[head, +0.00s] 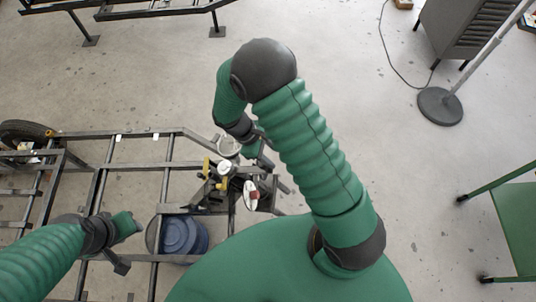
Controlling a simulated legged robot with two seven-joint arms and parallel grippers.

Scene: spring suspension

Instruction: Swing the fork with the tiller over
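The fork assembly (224,168) sits at the right end of a dark metal frame, with a pale round top, yellow parts and a red-and-white piece beside it. I cannot make out clearly which bar is the tiller. My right arm reaches over from the right, and its gripper (268,163) is at the right side of the assembly. The fingers are small and partly hidden, so I cannot tell whether they touch it or are closed. My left gripper (121,264) is over the frame at lower left, apart from the fork; its finger opening is unclear.
The dark tube frame (110,168) fills the lower left, with a tyre (25,132) at its far left corner. A blue drum (183,236) stands within the frame. A grey cabinet (468,28), a round stand base (440,106) and a green table (515,225) are right. Middle floor is clear.

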